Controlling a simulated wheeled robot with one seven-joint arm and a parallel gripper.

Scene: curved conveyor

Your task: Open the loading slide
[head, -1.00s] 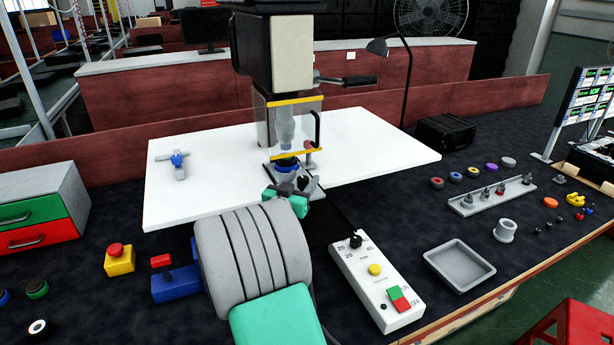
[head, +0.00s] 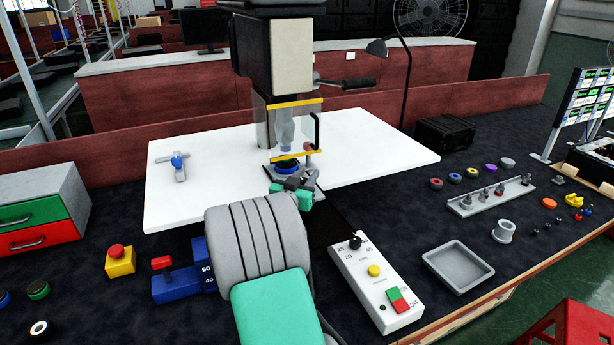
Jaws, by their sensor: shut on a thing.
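The press machine (head: 292,65) stands at the back of the white table. The loading slide (head: 268,171) is a small grey plate low under the press, with a dark blue ring (head: 287,168) on it. My gripper (head: 293,184), teal and dark grey, is at the front end of the slide and shut on it. The fingertips are small here, so the exact grip point is hard to see. A clear guard (head: 285,128) with yellow edges and a black handle hangs just above the ring.
A white control box (head: 375,283) stands right of my arm. A blue device with a red lever (head: 161,261) and a yellow box with a red button (head: 119,260) are on the left. A grey tray (head: 459,266) lies at right. The white table (head: 375,150) is mostly clear.

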